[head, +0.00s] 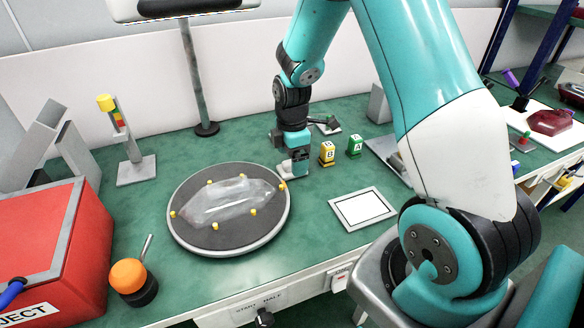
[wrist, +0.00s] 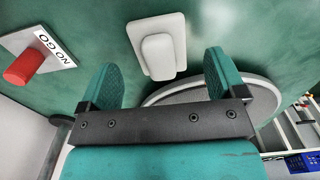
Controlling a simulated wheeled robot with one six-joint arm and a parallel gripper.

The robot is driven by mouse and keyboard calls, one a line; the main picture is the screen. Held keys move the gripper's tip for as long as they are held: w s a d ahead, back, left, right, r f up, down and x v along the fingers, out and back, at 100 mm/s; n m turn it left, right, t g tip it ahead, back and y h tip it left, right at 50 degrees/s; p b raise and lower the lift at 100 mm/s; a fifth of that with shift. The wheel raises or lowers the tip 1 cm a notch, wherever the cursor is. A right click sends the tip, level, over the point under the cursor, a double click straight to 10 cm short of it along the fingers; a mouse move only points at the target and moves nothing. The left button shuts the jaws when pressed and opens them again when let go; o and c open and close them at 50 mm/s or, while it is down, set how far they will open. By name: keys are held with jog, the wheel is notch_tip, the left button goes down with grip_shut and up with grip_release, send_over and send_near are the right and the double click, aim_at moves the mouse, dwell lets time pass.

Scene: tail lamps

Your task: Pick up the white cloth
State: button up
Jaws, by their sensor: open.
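The white cloth (wrist: 160,48) is a small folded pad, thick in the middle with a flatter layer showing around it. It lies on the green bench top in the wrist view. In the head view it is a small pale patch (head: 285,171), partly hidden by my gripper. My gripper (wrist: 163,72) is open, with one teal finger to each side of the cloth in the picture and nothing held. In the head view my gripper (head: 298,160) is low over the bench at the cloth, beside the turntable's right rim. I cannot tell whether the fingers touch the cloth.
A round turntable (head: 238,246) bearing a clear lamp cover (head: 230,202) is close on the left. Yellow block B (head: 327,153) and green block A (head: 354,146) stand to the right. A NO GO plate (wrist: 38,45) with a red peg is nearby. A framed white card (head: 362,208) lies in front.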

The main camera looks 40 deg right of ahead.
jog(key=shift+f, duration=1.3)
jog(key=c, duration=1)
jog(key=shift+r, duration=0.1)
notch_tip(320, 180, up, 20)
jog(key=p, duration=0.1)
